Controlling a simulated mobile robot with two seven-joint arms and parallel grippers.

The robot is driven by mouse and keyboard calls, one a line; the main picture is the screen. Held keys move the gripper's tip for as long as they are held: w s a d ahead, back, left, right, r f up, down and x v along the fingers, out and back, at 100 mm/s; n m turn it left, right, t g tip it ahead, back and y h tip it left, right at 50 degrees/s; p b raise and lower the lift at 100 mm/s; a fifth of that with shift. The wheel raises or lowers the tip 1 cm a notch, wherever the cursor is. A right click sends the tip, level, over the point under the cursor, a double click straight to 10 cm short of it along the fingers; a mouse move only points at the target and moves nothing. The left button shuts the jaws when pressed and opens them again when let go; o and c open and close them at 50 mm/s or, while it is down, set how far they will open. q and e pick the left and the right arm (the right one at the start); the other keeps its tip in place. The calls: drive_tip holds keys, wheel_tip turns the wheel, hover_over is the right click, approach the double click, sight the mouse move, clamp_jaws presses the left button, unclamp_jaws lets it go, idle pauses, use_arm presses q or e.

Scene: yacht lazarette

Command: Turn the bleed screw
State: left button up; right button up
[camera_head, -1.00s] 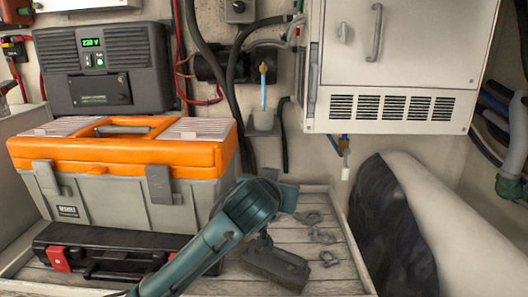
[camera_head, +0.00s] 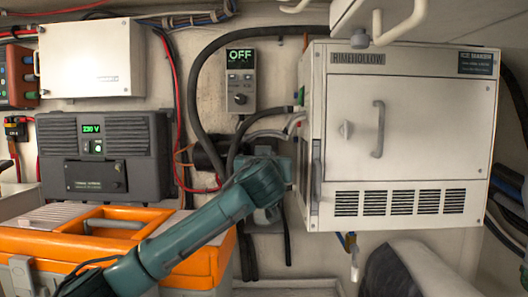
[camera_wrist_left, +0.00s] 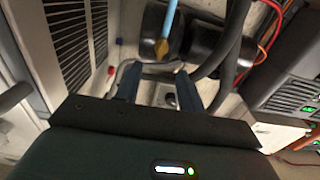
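In the left wrist view a small brass-coloured fitting (camera_wrist_left: 162,47) sits at the end of a light blue tube (camera_wrist_left: 172,19), beside black cylindrical bodies (camera_wrist_left: 210,42). It looks like the bleed screw, but I cannot be sure. My left gripper (camera_wrist_left: 170,90) is open, its two fingers apart with nothing held between them. The fitting appears just past the fingertips; contact cannot be told. In the head view my left arm reaches up to the wall, and its wrist (camera_head: 262,185) hides the fitting and tube. My right gripper is not in view.
A white cabinet (camera_head: 400,100) stands close right of my left wrist. A control panel reading OFF (camera_head: 240,80) is above, with black hoses around. A black 230 V unit (camera_head: 105,155) and orange-lidded toolbox (camera_head: 75,245) are at the left.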

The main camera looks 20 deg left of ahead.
use_arm(q)
drive_tip(key=p+x, duration=0.1)
drive_tip(key=x, duration=0.4)
drive_tip(key=shift+c, duration=0.3)
clamp_jaws()
